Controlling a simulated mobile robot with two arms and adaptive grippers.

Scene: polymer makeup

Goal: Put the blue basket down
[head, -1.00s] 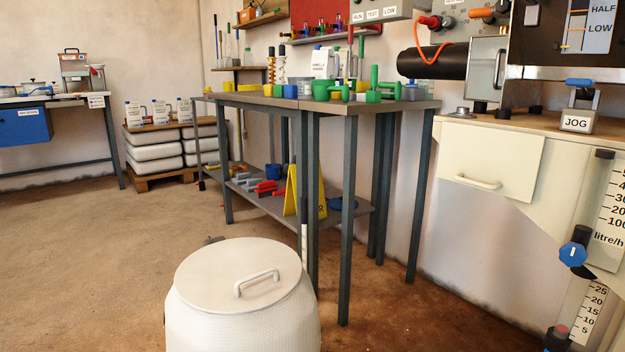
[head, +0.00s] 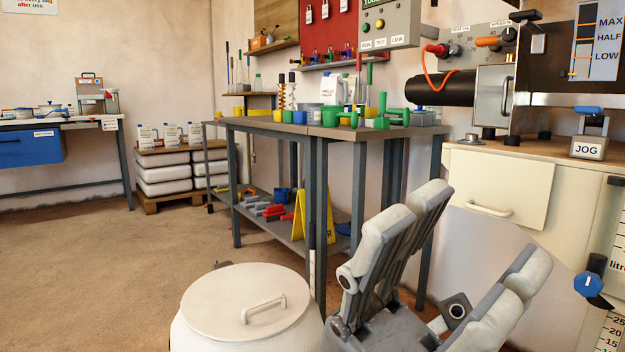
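No blue basket can be made out for certain in the head view. My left gripper (head: 487,230) stands large at the lower right, in front of the workbench and the cream cabinet. Its grey, pale-padded fingers point up and are spread wide, with nothing between them. My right gripper is out of view.
A white lidded drum (head: 235,300) stands left of the gripper. The workbench (head: 335,132) behind carries green, yellow and blue items. A yellow floor sign (head: 315,215) stands on its lower shelf (head: 300,240). A cream cabinet (head: 500,185) is at right. The floor at left is free.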

